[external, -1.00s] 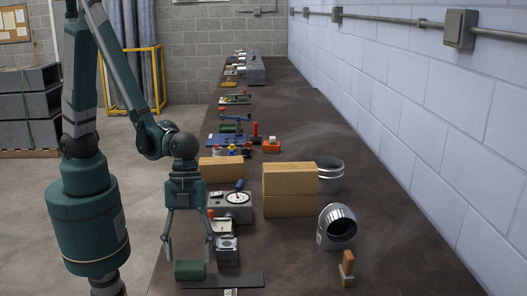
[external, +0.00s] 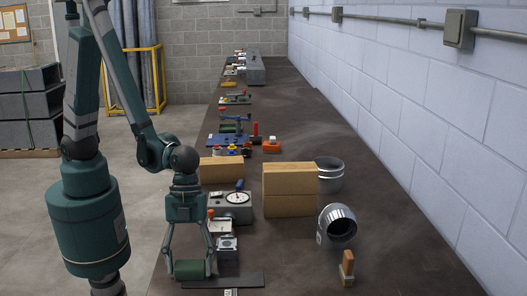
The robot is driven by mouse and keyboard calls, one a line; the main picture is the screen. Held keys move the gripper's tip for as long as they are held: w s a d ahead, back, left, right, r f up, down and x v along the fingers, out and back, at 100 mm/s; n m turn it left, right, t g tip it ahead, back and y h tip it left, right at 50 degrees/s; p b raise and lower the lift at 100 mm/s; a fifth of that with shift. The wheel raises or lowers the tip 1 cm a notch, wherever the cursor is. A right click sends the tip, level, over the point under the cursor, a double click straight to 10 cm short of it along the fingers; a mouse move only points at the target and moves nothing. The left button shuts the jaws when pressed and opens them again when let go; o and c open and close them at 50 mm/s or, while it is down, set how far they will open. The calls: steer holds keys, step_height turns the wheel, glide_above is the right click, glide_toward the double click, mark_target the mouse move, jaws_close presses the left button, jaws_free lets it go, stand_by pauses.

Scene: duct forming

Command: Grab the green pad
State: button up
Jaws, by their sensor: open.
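The green pad (external: 189,270) is a small dark green block near the front left edge of the long dark workbench (external: 385,235). It sits by the left end of a flat dark strip (external: 237,281). My gripper (external: 189,272) points straight down over the pad. Its fingers are open, one on the left and one on the right of the pad, with the tips at about the pad's height. I cannot tell whether the fingers touch it.
A small grey box (external: 227,247) and a grey gauge unit (external: 232,206) stand just behind my gripper. Wooden blocks (external: 289,190), a metal duct elbow (external: 337,227) and a wood-handled brush (external: 346,268) are to the right. The bench's front right is clear.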

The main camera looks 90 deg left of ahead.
mark_target(189, 265)
steer(key=c, duration=0.6)
steer(key=shift+o, duration=0.2)
steer(key=shift+r, duration=0.15)
steer(key=shift+r+p, duration=0.85)
steer(key=shift+r, duration=4)
